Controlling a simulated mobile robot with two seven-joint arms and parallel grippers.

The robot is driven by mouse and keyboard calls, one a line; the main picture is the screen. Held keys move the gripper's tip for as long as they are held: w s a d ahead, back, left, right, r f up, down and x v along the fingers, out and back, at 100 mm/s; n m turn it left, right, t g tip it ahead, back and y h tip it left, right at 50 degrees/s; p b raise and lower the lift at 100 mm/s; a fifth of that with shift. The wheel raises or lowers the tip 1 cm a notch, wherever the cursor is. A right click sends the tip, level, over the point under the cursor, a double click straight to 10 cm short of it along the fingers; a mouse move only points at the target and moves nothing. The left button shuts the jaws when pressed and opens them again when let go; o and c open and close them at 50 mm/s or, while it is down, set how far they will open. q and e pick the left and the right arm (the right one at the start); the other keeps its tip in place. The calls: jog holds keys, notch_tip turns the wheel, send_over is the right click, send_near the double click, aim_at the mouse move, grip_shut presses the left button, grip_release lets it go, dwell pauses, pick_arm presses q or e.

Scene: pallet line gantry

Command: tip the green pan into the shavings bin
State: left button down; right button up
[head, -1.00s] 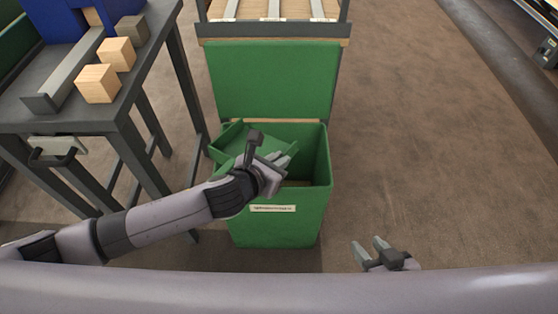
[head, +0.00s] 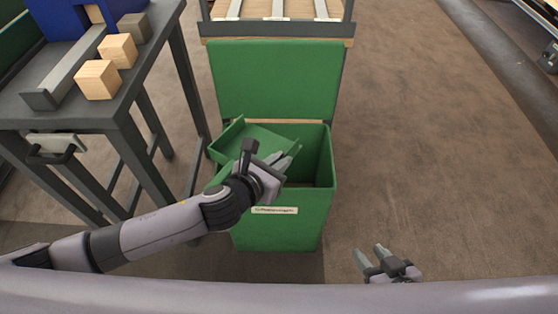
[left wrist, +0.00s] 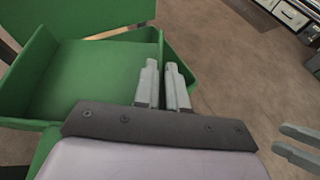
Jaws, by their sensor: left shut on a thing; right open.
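The green pan (head: 262,136) is over the left part of the open green shavings bin (head: 300,226), which has a white label on its front. The pan looks somewhat tilted in the head view; its visible inside is bare green. My left gripper (head: 284,162) is shut on the pan's near-right wall, and the left wrist view shows its fingers (left wrist: 164,84) at the wall of the pan (left wrist: 95,75). My right gripper (head: 370,258) is open and empty, low to the right of the bin. The bin's floor is mostly hidden.
A green panel (head: 275,80) stands upright behind the bin, below a rack (head: 280,28). A dark table (head: 70,112) at left holds wooden blocks (head: 98,80), a grey rail and a blue container. The brown floor (head: 440,150) right of the bin is clear.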

pick_arm(q)
jog(key=shift+r+p, duration=2.15)
jog(key=shift+p, duration=0.25)
jog(key=shift+r+p, duration=0.4)
jog(key=shift+p, duration=0.1)
jog(key=shift+r, duration=0.1)
